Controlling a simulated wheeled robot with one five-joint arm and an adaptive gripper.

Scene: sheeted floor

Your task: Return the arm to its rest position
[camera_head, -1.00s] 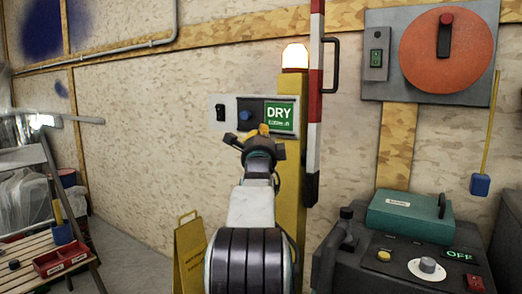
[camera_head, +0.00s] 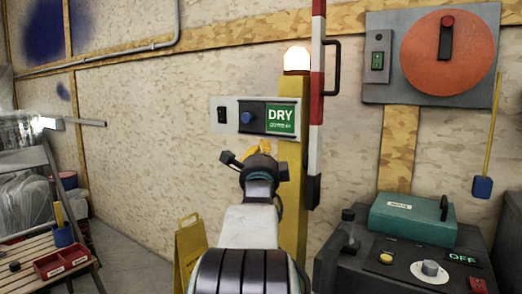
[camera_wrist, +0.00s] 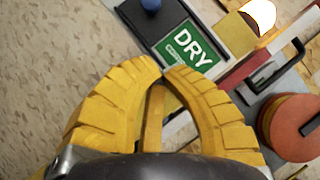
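My gripper (camera_head: 262,148) is in the middle of the head view, at the end of my raised arm, just below the wall panel. In the wrist view its yellow fingers (camera_wrist: 164,71) curve together and their tips meet. The gripper looks shut, with nothing between the tips. The panel (camera_head: 230,115) has a black switch, a blue knob (camera_head: 247,118) and a green sign (camera_head: 281,119) reading DRY. The knob and sign also show past the fingertips in the wrist view. The gripper looks apart from the knob.
A yellow post (camera_head: 291,212) with a lit lamp (camera_head: 297,58) and a red-and-white barrier arm (camera_head: 317,110) stand close by. A dark console (camera_head: 400,265) with a teal box is at right. A yellow floor sign (camera_head: 189,252) and wooden bench (camera_head: 30,255) are at left.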

